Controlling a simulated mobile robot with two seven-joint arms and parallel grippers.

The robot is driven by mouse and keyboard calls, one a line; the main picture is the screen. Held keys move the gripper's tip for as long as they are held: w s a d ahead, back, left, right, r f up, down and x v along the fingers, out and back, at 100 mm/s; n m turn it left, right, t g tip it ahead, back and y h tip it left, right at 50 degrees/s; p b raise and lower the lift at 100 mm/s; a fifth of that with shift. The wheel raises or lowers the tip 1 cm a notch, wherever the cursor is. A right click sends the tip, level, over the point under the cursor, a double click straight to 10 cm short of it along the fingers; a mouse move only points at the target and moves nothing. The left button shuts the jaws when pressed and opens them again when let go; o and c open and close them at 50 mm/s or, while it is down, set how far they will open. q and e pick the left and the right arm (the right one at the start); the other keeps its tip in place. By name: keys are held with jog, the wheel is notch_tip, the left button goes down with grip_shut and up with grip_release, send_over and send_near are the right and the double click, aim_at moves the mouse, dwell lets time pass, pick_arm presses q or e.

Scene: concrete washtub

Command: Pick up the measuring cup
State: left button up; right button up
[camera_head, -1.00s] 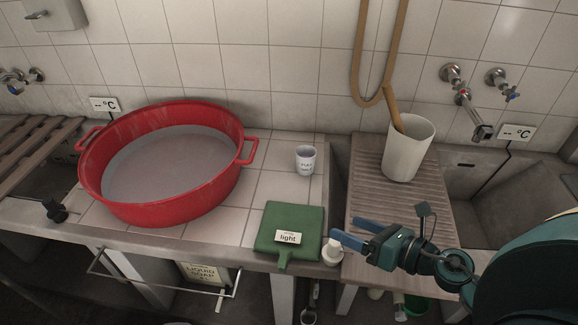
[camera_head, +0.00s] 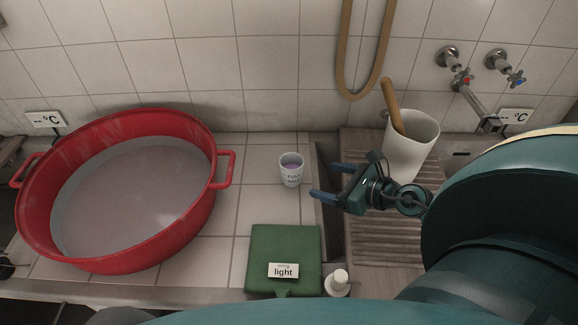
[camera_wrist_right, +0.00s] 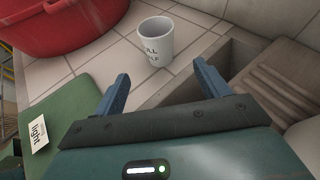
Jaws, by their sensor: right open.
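The measuring cup (camera_head: 291,170) is a small white cup with dark lettering and a pale lilac inside. It stands upright on the tiled counter near its right edge. It also shows in the right wrist view (camera_wrist_right: 156,42), ahead of the fingers. My right gripper (camera_head: 328,181) is open and empty, with blue fingers pointing left toward the cup. The fingers are apart from the cup, just to its right. In the right wrist view the two fingertips (camera_wrist_right: 162,78) spread with bare tile between them. My left gripper is not in view.
A big red tub (camera_head: 200,215) of greyish liquid stands left of the cup. A green board (camera_head: 268,248) labelled "light" lies in front, beside a white pump bottle (camera_head: 338,286). A white container (camera_head: 408,150) with a wooden handle stands on the ribbed board behind my right gripper.

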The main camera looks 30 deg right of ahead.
aim_at(301, 174)
jog(key=x, duration=1.1)
jog(key=shift+a+f, duration=0.1)
jog(key=shift+f, duration=0.05)
jog(key=shift+c, duration=0.2)
jog(key=c, duration=1)
